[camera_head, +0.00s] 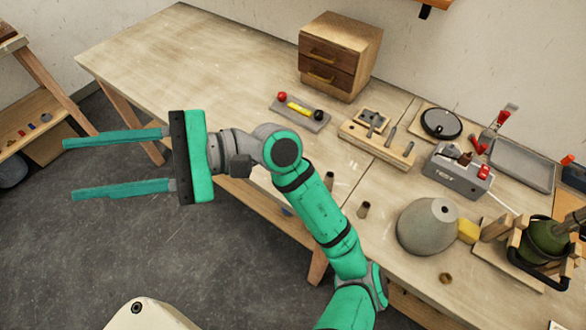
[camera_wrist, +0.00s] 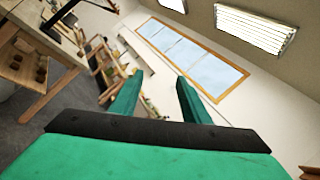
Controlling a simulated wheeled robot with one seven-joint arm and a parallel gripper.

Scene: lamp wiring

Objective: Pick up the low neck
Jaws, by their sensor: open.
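Two small brownish-grey tapered pieces stand on the workbench near its front edge in the head view, one left (camera_head: 328,180) and one right (camera_head: 363,209). They look like lamp necks, but I cannot tell which one is the low neck. My gripper (camera_head: 68,169) is at the left of the head view, out over the floor beyond the bench's front edge. Its two long green fingers are wide apart with nothing between them. The wrist view shows the gripper (camera_wrist: 157,80) pointing at the wall and window, with neither piece visible.
The workbench (camera_head: 190,50) has free room at its left. A drawer box (camera_head: 340,55) stands at the back, with a tool board (camera_head: 377,138) before it. A rounded grey lamp base (camera_head: 428,228), a test box (camera_head: 458,173) and a green lamp part (camera_head: 545,240) crowd the right.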

